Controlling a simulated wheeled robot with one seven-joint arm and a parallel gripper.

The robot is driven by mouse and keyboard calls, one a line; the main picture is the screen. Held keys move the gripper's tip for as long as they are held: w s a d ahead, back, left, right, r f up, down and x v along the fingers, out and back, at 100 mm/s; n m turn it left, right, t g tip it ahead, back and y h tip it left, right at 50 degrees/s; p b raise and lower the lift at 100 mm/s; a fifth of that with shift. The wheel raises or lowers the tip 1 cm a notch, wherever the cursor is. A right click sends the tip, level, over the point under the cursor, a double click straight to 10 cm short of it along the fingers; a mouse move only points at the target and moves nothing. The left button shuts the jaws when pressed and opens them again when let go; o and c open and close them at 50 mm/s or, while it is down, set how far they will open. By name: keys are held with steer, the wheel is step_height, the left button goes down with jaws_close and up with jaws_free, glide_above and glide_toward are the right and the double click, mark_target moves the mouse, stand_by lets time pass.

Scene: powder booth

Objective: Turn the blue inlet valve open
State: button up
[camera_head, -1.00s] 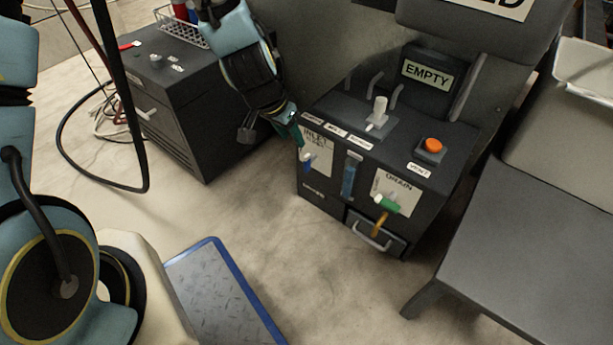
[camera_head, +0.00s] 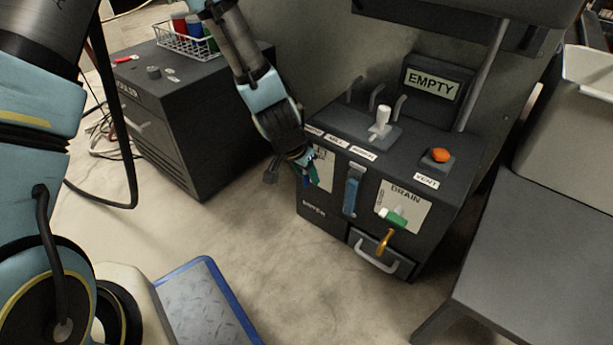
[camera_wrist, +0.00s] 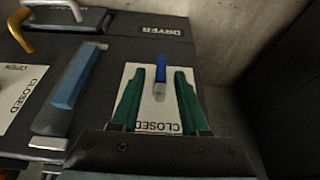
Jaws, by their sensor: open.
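The blue inlet valve handle (camera_wrist: 161,70) stands on a white label plate (camera_wrist: 134,73) on the dark panel in the wrist view. It has a pale grey end. The word CLOSED shows upside down on the plate, nearer my wrist. My gripper (camera_wrist: 159,74) is open, with one green finger on each side of the handle and gaps visible between. In the head view my gripper (camera_head: 312,168) is at the panel's left side and hides most of the inlet valve and its plate.
A blue gauge strip (camera_head: 351,191) sits right of the inlet plate. Farther right are the drain valve (camera_head: 393,218) with its yellow lever and a drawer handle (camera_head: 375,252). An orange vent button (camera_head: 440,155) and white lever (camera_head: 383,119) are on top. A grey bench (camera_head: 540,255) stands right.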

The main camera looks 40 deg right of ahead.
steer(key=shift+c, duration=0.2)
jaws_close()
stand_by(0.4)
